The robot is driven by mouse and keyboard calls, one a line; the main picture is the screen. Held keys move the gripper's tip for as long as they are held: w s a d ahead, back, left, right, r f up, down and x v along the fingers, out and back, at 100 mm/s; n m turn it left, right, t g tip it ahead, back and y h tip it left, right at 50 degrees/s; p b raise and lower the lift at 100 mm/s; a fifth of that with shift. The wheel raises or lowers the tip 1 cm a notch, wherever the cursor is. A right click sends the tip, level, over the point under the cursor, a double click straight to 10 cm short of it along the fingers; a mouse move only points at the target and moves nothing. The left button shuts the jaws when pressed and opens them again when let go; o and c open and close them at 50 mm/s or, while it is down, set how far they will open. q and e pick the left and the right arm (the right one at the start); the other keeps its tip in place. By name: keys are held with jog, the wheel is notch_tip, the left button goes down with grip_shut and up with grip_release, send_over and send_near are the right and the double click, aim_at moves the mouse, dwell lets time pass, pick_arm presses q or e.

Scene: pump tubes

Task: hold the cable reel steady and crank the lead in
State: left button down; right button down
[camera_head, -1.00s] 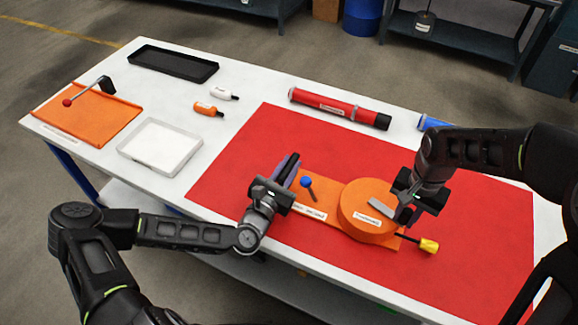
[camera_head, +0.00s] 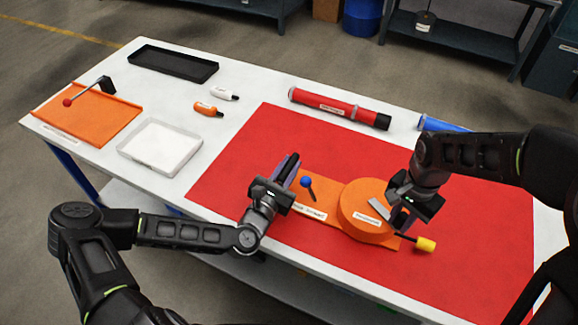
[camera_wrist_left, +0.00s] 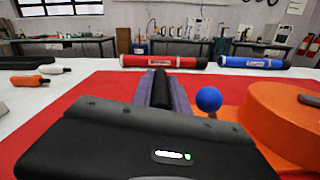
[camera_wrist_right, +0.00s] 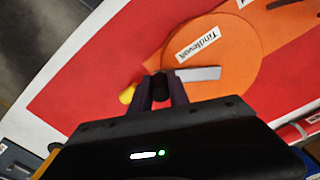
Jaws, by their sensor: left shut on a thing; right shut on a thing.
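The orange cable reel drum (camera_head: 352,222) sits on its orange base plate (camera_head: 322,188) on the red mat. A grey crank arm (camera_wrist_right: 197,73) lies across the drum top. My right gripper (camera_wrist_right: 160,90) is shut on the crank's black knob (camera_wrist_right: 159,80), over the drum's right side. My left gripper (camera_head: 287,172) is shut on an upright black handle (camera_wrist_left: 161,88) at the base plate's left end. A blue-knobbed lever (camera_head: 307,182) stands on the plate between handle and drum. A yellow plug (camera_head: 426,244) on a short dark lead sticks out at the drum's lower right.
A red tube (camera_head: 335,106) and a blue tube (camera_head: 432,124) lie behind the mat (camera_head: 245,165). A white tray (camera_head: 128,155), a black tray (camera_head: 212,72), two small bottles (camera_head: 206,109) and an orange board (camera_head: 70,128) are at left. The mat's right side is mostly clear.

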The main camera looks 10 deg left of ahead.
jog(key=shift+s+f, duration=0.35)
jog(key=shift+f, duration=0.05)
jog(key=c, duration=0.9)
grip_release()
jog(key=shift+a+r, duration=0.1)
jog(key=shift+a, duration=0.1)
jog(key=shift+c, duration=0.5)
jog(key=shift+o, duration=0.8)
jog(key=shift+w+r, duration=0.15)
jog(key=shift+r, duration=0.2)
jog(key=shift+w+d+r, duration=0.1)
jog(key=shift+r, duration=1.55)
jog(key=shift+d+r, duration=0.1)
jog(key=shift+r, duration=1.55)
